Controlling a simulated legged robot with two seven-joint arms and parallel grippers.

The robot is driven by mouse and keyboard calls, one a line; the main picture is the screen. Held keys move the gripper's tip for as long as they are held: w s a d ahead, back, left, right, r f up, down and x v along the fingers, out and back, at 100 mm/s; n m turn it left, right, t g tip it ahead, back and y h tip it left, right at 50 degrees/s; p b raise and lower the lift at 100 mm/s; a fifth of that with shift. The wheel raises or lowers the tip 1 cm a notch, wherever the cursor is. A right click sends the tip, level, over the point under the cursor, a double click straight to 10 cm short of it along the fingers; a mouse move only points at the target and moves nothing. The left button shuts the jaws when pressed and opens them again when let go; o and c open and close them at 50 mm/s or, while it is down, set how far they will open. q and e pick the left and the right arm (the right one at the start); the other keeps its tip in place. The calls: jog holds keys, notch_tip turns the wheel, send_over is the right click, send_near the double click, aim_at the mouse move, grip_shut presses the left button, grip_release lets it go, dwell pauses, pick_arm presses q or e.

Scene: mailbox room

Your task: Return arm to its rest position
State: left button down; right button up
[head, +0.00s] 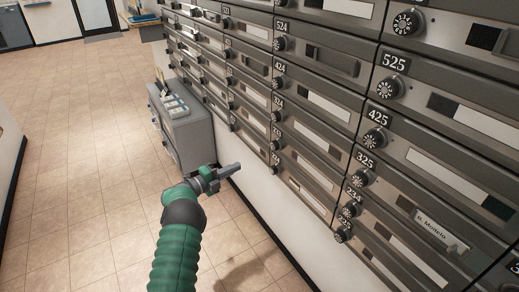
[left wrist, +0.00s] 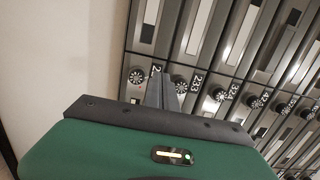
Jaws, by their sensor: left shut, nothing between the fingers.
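My left arm comes up from the bottom of the head view in a green sleeve. My left gripper (head: 228,171) is shut and empty, pointing right toward the lower edge of the mailbox wall. In the left wrist view the gripper (left wrist: 161,92) shows as a closed grey pair of fingers in front of the mailbox dials. I cannot tell whether it touches the wall. The mailboxes (head: 330,92) are grey metal doors with black dials and number plates such as 525, 425 and 325. My right gripper is out of view.
A grey cabinet (head: 188,138) with small items on top stands beyond my gripper, against the wall. The tiled floor (head: 80,130) at left is clear. A white wall edge (head: 8,165) stands at the far left. The mailbox wall fills the right side.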

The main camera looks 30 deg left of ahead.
pick_arm(q)
notch_tip(320, 180, up, 5)
jog(key=w+a+n+t+y, duration=0.1)
jog(key=w+a+n+y, duration=0.15)
jog(key=n+y, duration=0.45)
jog(key=s+d+f+n+g, duration=0.3)
jog(key=s+d+n+g, duration=0.2)
jog(key=s+d, duration=0.55)
jog(key=s+d+f+n+g, duration=0.3)
jog(key=s+d+n+g, duration=0.4)
jog(key=s, duration=0.7)
jog(key=s+d+f+n+g, duration=0.3)
jog(key=s+d+n, duration=0.1)
jog(key=s+d, duration=0.7)
jog(key=w+p+v, duration=0.3)
jog(key=p+v, duration=1.3)
jog(key=w+d+r+p+v, duration=0.1)
jog(key=w+p+v, duration=0.1)
jog(key=p+v, duration=1.5)
jog(key=shift+w+a+p, duration=0.25)
jog(key=shift+w+p, duration=0.05)
jog(key=shift+w, duration=0.1)
